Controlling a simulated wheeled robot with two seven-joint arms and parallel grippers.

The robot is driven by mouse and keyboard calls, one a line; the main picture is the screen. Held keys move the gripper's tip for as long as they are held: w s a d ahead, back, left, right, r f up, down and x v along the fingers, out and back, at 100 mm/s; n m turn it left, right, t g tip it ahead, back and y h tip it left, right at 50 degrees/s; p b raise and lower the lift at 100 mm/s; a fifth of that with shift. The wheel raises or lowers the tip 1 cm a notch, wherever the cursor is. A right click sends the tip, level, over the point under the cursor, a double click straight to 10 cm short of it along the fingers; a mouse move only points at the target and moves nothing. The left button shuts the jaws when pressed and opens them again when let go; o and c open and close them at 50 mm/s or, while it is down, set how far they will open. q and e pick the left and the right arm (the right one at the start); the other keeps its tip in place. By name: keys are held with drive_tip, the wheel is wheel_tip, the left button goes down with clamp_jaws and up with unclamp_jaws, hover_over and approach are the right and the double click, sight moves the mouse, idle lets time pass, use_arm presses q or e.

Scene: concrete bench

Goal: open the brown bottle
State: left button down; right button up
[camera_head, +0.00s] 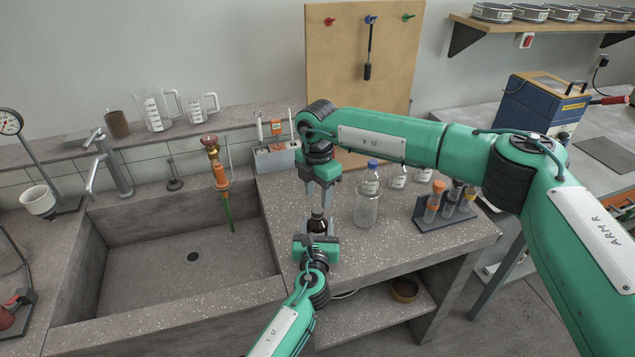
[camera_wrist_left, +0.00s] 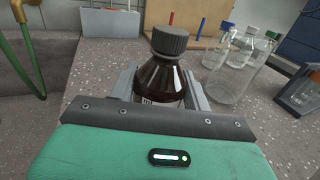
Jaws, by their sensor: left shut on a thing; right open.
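The brown bottle (camera_head: 317,225) stands upright near the front of the bench, just right of the sink. Its dark ribbed cap (camera_wrist_left: 170,41) is on the neck in the left wrist view, where the brown glass (camera_wrist_left: 160,80) and part of a pale label show below it. My left gripper (camera_head: 317,236) is shut on the bottle's body, one finger on each side. My right gripper (camera_head: 319,196) is open and points down just above the cap in the head view. The cap is partly hidden there, and I cannot tell if the fingers touch it.
Clear glass bottles, one with a blue cap (camera_head: 367,200), stand right of the brown bottle. The sink (camera_head: 180,265) with a tap (camera_head: 112,165) lies left. A grey box (camera_head: 275,158) stands behind. The bench's front edge is close.

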sight(318, 210)
drive_tip(key=shift+f, duration=2.2)
drive_tip(key=shift+c, duration=0.2)
